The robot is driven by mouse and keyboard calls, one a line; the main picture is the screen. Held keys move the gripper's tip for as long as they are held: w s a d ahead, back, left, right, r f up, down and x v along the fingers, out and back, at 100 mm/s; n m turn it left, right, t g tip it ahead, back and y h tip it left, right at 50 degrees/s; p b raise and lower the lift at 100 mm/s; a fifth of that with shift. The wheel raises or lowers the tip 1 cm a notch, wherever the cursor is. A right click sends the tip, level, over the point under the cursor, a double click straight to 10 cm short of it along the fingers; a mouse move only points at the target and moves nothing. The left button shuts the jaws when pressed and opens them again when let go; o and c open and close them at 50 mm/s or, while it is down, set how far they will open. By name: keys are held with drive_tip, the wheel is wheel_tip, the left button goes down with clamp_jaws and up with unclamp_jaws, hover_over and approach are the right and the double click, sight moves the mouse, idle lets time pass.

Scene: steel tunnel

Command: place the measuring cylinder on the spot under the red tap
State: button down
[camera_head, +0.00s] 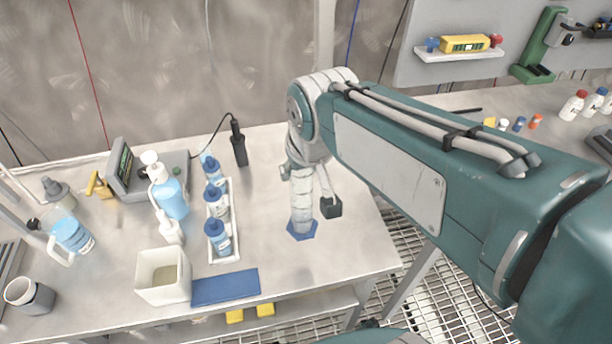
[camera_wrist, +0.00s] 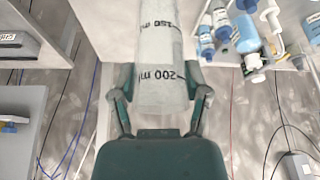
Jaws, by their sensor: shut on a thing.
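The clear measuring cylinder (camera_head: 301,213) is upright near the right end of the steel bench, with a blue six-sided base (camera_head: 301,231). I cannot tell whether the base touches the bench or hangs just above it. My gripper (camera_head: 309,188) is shut around its upper part. In the wrist view the cylinder (camera_wrist: 160,45) shows its 150 and 200 ml marks between the fingers of my gripper (camera_wrist: 160,97). I cannot make out the red tap or the spot under it; a small red item (camera_head: 497,40) is on the wall shelf.
A white tray of blue-capped bottles (camera_head: 232,190), a white square tub (camera_head: 163,276) and a blue mat (camera_head: 225,287) lie left of the cylinder. A black-handled tool (camera_head: 239,146) stands behind. Bare bench surrounds the cylinder; its right edge is close.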

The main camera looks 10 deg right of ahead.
drive_tip(key=w+d+f, duration=0.3)
drive_tip(key=w+f, duration=1)
drive_tip(key=shift+w+d, duration=0.35)
drive_tip(key=shift+d, duration=0.05)
drive_tip(key=shift+c, duration=0.3)
unclamp_jaws()
drive_tip(key=shift+f, duration=0.1)
